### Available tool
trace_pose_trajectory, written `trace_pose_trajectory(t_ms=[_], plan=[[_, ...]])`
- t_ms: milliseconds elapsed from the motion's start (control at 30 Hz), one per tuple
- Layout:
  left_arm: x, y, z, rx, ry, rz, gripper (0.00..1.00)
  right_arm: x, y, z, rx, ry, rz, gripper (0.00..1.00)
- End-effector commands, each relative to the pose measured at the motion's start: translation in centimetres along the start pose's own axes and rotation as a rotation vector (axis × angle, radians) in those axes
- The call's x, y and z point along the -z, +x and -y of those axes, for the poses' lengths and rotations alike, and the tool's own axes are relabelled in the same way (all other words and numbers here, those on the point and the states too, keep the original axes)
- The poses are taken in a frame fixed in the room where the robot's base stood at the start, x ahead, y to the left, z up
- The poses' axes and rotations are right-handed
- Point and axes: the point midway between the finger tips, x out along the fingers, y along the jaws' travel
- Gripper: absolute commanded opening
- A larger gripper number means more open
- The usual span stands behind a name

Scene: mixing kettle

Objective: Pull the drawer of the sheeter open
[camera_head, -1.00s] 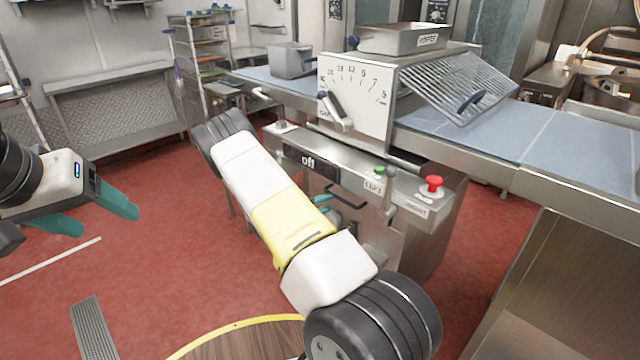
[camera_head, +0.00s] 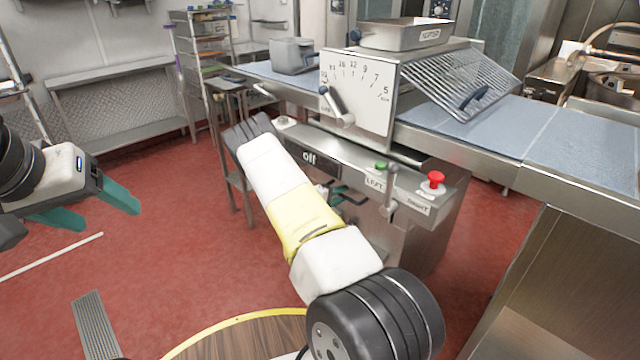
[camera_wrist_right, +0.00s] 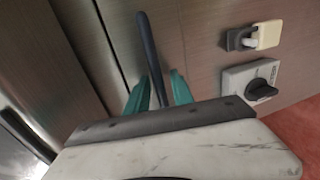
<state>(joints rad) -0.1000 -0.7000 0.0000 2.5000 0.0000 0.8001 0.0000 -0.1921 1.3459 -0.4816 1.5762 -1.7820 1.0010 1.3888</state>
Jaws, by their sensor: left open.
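The sheeter (camera_head: 357,96) stands at centre right in the head view, with a steel lower body and a dial on its upper front. In the right wrist view a dark bar handle (camera_wrist_right: 148,50) stands out from a steel front (camera_wrist_right: 200,50). The teal fingers of my right gripper (camera_wrist_right: 160,88) are on either side of this bar, with a gap still showing, so the gripper looks open around it. In the head view my right forearm and the machine's edge largely hide this gripper (camera_head: 340,193). My left gripper (camera_head: 100,205) is open and empty at the far left, away from the sheeter.
The sheeter's front carries an "off" display, a green button (camera_head: 380,166) and a red knob (camera_head: 436,180). A rotary switch (camera_wrist_right: 252,88) and a latch (camera_wrist_right: 254,36) sit right of the handle. A steel cabinet (camera_head: 560,290) stands at lower right.

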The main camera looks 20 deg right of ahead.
Motion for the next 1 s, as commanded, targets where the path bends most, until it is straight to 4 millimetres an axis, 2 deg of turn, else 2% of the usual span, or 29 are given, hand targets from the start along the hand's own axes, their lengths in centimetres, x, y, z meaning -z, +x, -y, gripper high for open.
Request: trace_pose_trajectory(t_ms=[33, 100, 133, 1000], plan=[[0.0, 0.0, 0.0, 0.0, 0.0, 0.0, 0.67, 0.0, -0.02, -0.01, 0.0, 0.0, 0.0, 0.16], [0.0, 0.0, 0.0, 0.0, 0.0, 0.0, 0.67, 0.0, -0.02, -0.02, 0.0, 0.0, 0.0, 0.02], [0.0, 0.0, 0.0, 0.0, 0.0, 0.0, 0.67, 0.0, -0.02, -0.01, 0.0, 0.0, 0.0, 0.0], [0.0, 0.0, 0.0, 0.0, 0.0, 0.0, 0.67, -0.01, -0.05, 0.02, 0.001, 0.0, 0.0, 0.0]])
